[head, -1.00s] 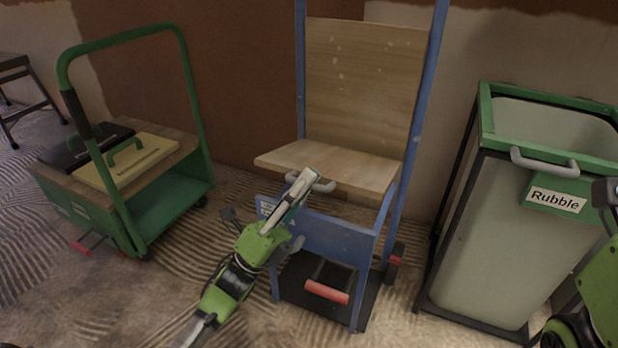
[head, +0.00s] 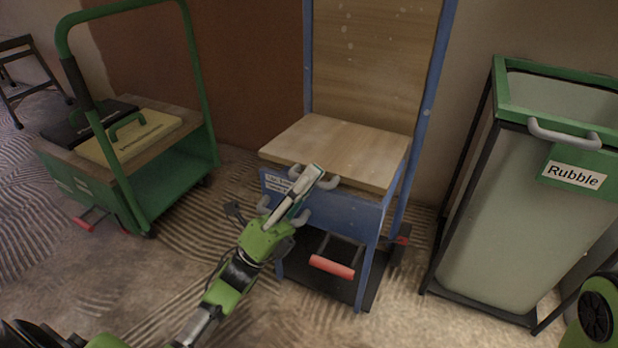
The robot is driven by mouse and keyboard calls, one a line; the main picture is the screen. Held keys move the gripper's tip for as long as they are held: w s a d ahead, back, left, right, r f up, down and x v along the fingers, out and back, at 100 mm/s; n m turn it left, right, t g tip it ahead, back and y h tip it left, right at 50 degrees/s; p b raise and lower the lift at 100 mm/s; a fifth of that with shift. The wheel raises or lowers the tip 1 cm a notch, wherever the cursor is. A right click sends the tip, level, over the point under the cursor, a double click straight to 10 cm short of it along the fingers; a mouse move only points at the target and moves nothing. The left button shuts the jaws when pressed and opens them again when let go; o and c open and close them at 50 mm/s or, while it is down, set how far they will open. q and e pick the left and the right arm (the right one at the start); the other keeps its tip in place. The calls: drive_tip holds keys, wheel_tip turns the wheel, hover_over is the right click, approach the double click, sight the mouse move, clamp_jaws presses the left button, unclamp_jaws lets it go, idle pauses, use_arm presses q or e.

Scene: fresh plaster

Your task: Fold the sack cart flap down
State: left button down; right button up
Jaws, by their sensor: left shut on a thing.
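The sack cart has a blue frame (head: 434,100) with a tall wooden back panel (head: 375,65). Its wooden flap (head: 340,146) sticks out forward from the back panel and looks about level. The flap's front edge is close above the blue front panel (head: 342,217); I cannot tell if they touch. A grey handle (head: 330,183) sits at the flap's front edge. My left gripper (head: 312,179) is shut on this handle and partly hides it. My right gripper is not in view.
A red-gripped bar (head: 332,267) sits low on the cart. A green trolley (head: 182,192) carrying cases stands left. A rubble bin (head: 500,220) with a green rim stands right. Ridged floor lies bare between trolley and cart.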

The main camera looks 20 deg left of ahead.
use_arm(q)
drive_tip(key=c, duration=2.4)
unclamp_jaws()
drive_tip(key=shift+r, duration=0.1)
drive_tip(key=shift+v, duration=6.15)
